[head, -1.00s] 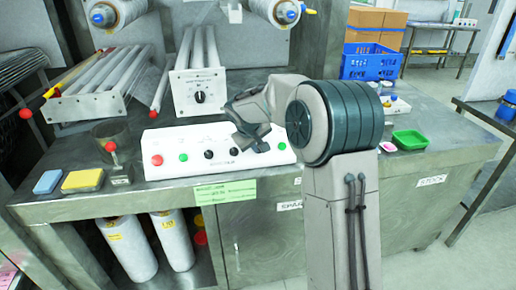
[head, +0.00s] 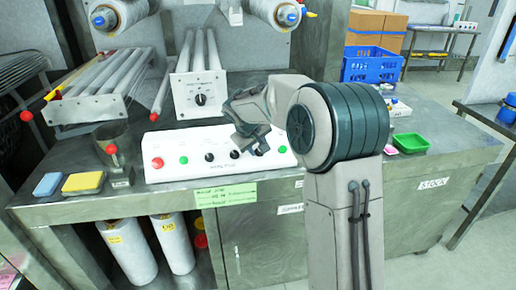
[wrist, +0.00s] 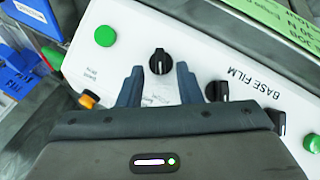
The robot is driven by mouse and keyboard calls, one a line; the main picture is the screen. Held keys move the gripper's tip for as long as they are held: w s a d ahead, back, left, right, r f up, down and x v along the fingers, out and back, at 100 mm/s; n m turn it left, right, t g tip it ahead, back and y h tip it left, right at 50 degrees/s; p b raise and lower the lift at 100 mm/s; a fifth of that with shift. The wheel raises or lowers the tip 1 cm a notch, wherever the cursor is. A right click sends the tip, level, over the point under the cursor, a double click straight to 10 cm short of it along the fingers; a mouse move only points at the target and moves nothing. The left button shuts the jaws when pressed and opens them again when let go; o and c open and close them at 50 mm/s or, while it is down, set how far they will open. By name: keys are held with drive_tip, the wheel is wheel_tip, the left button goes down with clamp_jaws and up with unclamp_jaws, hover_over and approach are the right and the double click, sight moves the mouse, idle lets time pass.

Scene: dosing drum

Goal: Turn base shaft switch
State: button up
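A white sloping control panel (head: 170,141) stands on the metal bench, with a red button, green buttons and black rotary knobs in a row. In the wrist view it appears turned round, with the print BASE FILM. One black knob (wrist: 159,62) lies between and just beyond the two blue-grey fingertips of my gripper (wrist: 158,78). The fingers are spread, with a gap on each side of the knob. The small label beside this knob is not legible. Two other knobs (wrist: 217,90) sit to its right. In the head view my gripper (head: 258,147) is over the panel's right part and partly hides it.
A green button (wrist: 105,35) and an orange one (wrist: 88,98) sit near the fingers. A roller unit with its own black knob (head: 200,99) stands behind the panel. Yellow (head: 83,182) and blue sponges lie at left; a green tray (head: 410,143) lies at right.

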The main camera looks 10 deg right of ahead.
drive_tip(key=v, duration=1.2)
drive_tip(key=shift+r, duration=0.1)
drive_tip(key=s+d+f+m+g+y+p, duration=0.1)
drive_tip(key=s+d+f+m+p, duration=0.1)
drive_tip(key=s, duration=1.3)
drive_tip(key=s+d+f+m+g+y+p, duration=0.1)
drive_tip(key=s+d+f+m+y+p, duration=0.1)
drive_tip(key=s, duration=1.3)
drive_tip(key=shift+s+d+m+p, duration=0.35)
drive_tip(key=shift+m+p, duration=0.05)
drive_tip(key=shift+p, duration=0.5)
